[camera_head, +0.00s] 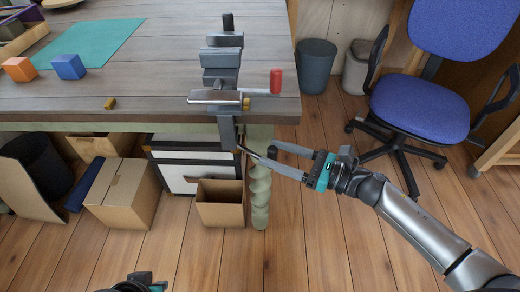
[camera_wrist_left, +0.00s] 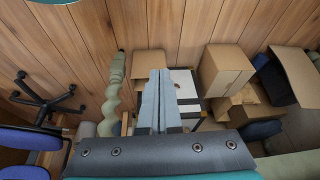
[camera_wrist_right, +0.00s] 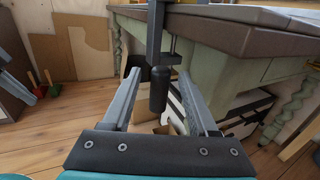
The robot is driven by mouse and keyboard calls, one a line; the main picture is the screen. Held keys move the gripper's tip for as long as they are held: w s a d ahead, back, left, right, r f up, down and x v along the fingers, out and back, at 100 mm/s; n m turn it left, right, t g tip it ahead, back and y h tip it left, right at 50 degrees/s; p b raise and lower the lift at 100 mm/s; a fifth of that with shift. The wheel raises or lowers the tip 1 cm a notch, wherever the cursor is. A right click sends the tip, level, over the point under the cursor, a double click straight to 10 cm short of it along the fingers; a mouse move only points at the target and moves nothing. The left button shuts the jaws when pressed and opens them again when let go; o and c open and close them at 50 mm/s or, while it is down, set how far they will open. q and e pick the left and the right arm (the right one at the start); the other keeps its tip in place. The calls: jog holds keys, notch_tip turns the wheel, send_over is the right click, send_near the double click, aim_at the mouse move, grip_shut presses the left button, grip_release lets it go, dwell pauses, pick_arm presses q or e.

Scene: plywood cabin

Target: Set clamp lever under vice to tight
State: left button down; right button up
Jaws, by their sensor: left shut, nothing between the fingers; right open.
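There, a dark cylindrical grip (camera_wrist_right: 158,88), apparently the clamp lever's, lies between the fingers of my right gripper (camera_wrist_right: 160,85). That gripper is open around the grip, with gaps at both sides. In the head view my right gripper (camera_head: 257,148) is just below the table edge, under the vice. My left gripper (camera_wrist_left: 160,72) is shut and empty, away from the vice.
The wooden table (camera_head: 165,60) overhangs the work spot. Below it are a carved green leg (camera_head: 260,190), open cardboard boxes (camera_head: 220,208) and a white-fronted cabinet (camera_head: 180,175). A blue chair (camera_head: 425,95) stands at right. The floor in front is clear.

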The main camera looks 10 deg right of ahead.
pick_arm(q)
jog(key=shift+r, duration=0.75)
pick_arm(e)
jog(key=shift+x, duration=2.2)
grip_shut()
